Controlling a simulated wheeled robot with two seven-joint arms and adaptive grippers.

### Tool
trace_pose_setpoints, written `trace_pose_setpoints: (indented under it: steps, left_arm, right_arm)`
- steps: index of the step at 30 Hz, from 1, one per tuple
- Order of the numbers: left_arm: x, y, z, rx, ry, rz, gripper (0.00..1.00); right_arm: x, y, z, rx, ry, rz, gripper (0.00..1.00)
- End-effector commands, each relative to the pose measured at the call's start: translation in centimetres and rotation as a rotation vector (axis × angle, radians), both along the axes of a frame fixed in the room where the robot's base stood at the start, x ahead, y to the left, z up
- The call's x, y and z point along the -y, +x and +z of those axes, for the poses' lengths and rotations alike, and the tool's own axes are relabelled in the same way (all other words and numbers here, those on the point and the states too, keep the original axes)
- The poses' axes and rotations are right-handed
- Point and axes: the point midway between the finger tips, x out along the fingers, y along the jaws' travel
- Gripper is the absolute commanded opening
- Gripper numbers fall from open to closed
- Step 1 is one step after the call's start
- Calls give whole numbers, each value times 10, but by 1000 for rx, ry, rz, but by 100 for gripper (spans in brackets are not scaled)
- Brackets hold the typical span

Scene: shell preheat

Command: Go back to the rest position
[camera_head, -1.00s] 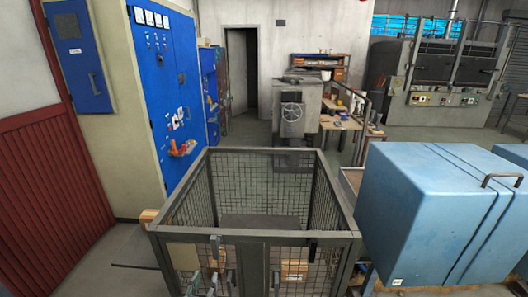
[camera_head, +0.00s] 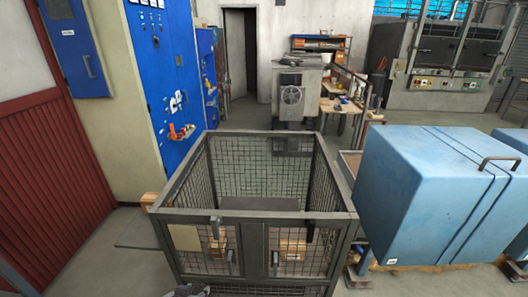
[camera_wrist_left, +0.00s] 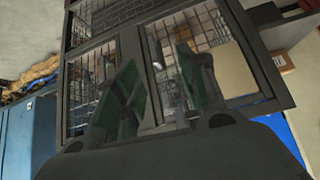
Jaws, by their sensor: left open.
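My left gripper (camera_wrist_left: 160,85) shows in the left wrist view with its two green-padded fingers apart and nothing between them. The fingers point toward the front of a grey wire mesh cage (camera_wrist_left: 72,105); I cannot tell how far off it is. In the head view the cage (camera_head: 255,222) stands upright in the middle, open at the top. Only a dark bit of my left arm or gripper shows at the bottom edge there, in front of the cage's lower left. My right gripper is not in view.
A light blue box-shaped cover (camera_head: 420,195) stands close at the right of the cage. A blue cabinet (camera_head: 160,70) and red door (camera_head: 45,170) are at the left. A grey machine (camera_head: 290,95) stands behind. Bare floor lies at lower left.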

Motion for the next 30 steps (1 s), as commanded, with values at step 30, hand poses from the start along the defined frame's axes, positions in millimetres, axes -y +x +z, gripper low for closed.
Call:
trace_pose_setpoints:
  steps: [30]
  left_arm:
    - [-16,-91,5,-388,75,-30,41]
  right_arm:
    - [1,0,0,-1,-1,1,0]
